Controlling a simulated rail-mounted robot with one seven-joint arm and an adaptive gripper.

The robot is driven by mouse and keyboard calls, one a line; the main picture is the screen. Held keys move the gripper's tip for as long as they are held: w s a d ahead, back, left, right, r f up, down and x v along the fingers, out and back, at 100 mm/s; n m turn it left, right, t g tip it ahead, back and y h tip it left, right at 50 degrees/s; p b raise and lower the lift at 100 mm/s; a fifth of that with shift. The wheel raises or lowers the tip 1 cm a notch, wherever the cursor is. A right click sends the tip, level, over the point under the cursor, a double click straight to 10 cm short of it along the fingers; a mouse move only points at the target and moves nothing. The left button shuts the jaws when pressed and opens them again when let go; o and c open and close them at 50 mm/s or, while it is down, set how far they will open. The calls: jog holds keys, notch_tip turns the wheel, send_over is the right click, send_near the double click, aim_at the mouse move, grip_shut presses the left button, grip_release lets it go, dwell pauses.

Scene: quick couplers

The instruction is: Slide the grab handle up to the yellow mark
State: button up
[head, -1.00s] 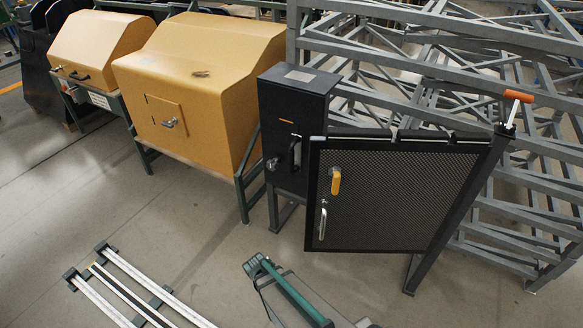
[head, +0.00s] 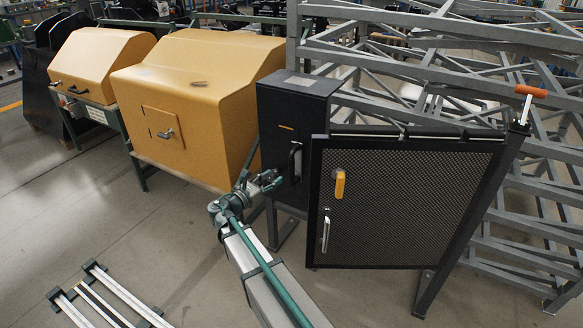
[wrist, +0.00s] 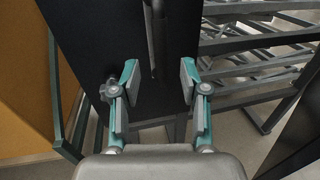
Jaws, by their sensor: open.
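The grab handle (head: 295,162) is a black upright bar on the front of a black cabinet (head: 298,104). The yellow mark (head: 286,128) is a short orange-yellow line on that front, above the handle. My gripper (head: 277,180) is open and empty, just left of and below the handle in the head view. In the wrist view my gripper (wrist: 159,80) has its fingers spread, with the handle (wrist: 158,38) beyond and between the fingertips, touching neither. Its lower end shows there. The mark is not visible in the wrist view.
A yellow-orange housing (head: 200,85) is on the left. A grey metal frame (head: 430,65) stands behind. Open floor (head: 110,215) lies at front left.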

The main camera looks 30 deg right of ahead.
aim_at(290, 166)
jog(key=b+x, duration=0.1)
jog(key=x, duration=0.9)
jog(key=shift+w+d+f, duration=0.15)
jog(key=shift+d, duration=0.25)
grip_shut()
